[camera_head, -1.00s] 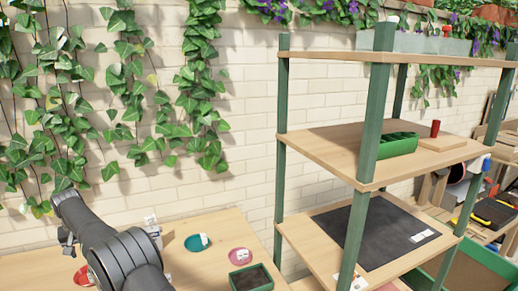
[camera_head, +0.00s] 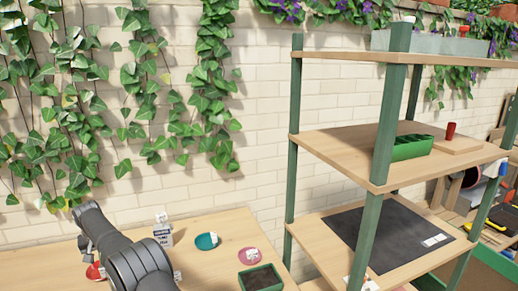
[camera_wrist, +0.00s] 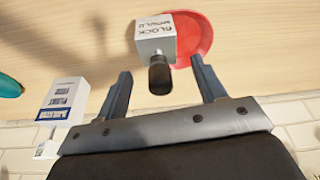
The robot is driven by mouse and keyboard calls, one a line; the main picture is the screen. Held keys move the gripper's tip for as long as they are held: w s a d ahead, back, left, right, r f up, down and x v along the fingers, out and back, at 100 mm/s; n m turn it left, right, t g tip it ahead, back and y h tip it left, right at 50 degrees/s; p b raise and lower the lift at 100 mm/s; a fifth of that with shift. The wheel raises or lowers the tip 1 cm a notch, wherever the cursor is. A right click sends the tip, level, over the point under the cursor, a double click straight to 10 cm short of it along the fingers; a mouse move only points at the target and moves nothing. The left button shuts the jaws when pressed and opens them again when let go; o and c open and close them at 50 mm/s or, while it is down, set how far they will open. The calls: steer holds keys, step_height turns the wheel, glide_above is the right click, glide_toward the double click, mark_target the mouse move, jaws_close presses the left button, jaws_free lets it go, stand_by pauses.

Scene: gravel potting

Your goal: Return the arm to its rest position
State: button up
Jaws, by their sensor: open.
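My arm (camera_head: 130,255) reaches over the left part of the potting bench in the head view; its jaws are not clearly visible there. In the wrist view my gripper (camera_wrist: 162,72) is open, its two fingers wide apart. A white block (camera_wrist: 155,38) with printed lettering and a black knob shows between and beyond the fingertips. The fingers do not appear to grip it. The block overlaps a red saucer (camera_wrist: 195,38), which is partly seen in the head view (camera_head: 95,271) beside my arm.
A white labelled box (camera_wrist: 68,105) is left of my fingers. The bench also holds a teal saucer (camera_head: 206,241), a pink saucer (camera_head: 247,255) and a green tray (camera_head: 243,282). A green-posted shelf (camera_head: 340,145) stands to the right. The ivy-covered brick wall (camera_head: 262,110) is behind.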

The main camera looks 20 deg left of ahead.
step_height(320, 180, up, 4)
steer(key=w+d+r, duration=0.3)
steer(key=w+d, duration=0.4)
steer(key=d, duration=0.3)
steer(key=w+d+r, duration=0.3)
steer(key=w+d, duration=0.4)
steer(key=d, duration=0.3)
steer(key=w+d+f, duration=0.1)
steer(key=d+f, duration=0.1)
steer(key=d, duration=2.8)
steer(key=shift+w+d+f, duration=0.15)
steer(key=shift+d+f, duration=0.2)
steer(key=shift+d, duration=0.05)
